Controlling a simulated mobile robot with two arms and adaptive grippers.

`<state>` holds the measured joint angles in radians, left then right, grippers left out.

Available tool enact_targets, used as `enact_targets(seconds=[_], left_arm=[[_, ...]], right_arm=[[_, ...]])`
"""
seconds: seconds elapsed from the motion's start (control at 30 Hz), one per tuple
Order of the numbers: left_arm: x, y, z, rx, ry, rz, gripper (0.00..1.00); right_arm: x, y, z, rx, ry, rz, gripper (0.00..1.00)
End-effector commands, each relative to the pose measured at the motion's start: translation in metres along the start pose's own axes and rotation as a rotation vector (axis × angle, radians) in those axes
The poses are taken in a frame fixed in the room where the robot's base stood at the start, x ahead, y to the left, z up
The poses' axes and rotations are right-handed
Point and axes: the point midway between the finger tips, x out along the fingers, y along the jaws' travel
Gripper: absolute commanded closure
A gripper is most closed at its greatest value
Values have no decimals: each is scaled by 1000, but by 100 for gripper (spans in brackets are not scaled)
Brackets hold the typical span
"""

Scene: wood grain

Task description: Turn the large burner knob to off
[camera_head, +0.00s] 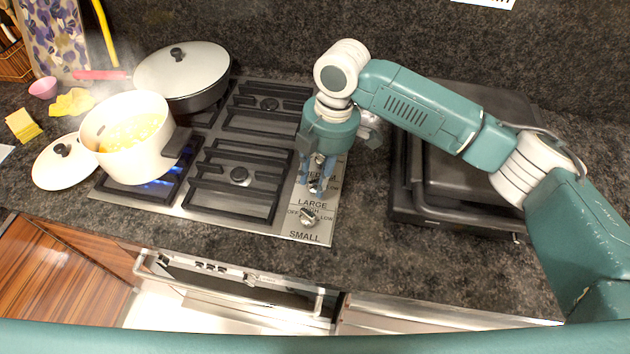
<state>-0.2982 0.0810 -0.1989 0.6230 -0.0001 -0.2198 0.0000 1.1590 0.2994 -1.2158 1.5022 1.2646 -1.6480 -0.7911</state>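The metal control panel (319,228) at the right side of the gas stove carries a column of knobs with printed labels. The large burner knob (315,186) sits just above the word LARGE and is partly hidden by my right gripper (316,176). That gripper points down with its blue fingers apart, one on each side of the knob; I cannot tell whether they touch it. The small burner knob (308,217) is bare above the word SMALL. Blue flame (160,185) burns under a white pot (140,165) of yellow food. My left gripper is not in view.
A lidded pan (180,75) stands on the back left burner. A loose white lid (64,163) and yellow sponges lie left of the stove. A dark appliance (455,205) stands right of the panel, under my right arm. The counter in front of it is clear.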

Motion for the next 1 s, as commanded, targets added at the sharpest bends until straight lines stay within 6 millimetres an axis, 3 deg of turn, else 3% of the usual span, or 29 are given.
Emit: enact_targets(seconds=[0.03, 0.13, 0.17, 0.33, 0.63, 1.0], left_arm=[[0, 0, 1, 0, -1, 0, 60], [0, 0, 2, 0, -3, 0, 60], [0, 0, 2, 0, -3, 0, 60], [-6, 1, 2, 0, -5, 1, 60], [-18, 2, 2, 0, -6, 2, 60], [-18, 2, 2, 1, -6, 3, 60]], right_arm=[[0, 0, 0, 0, 0, 0, 78], [0, 0, 0, 0, 0, 0, 98], [0, 0, 0, 0, 0, 0, 100], [-2, 0, 0, -57, 0, -10, 100], [0, 0, -1, -370, 1, -61, 100], [1, -2, -1, -414, 2, -72, 100]])
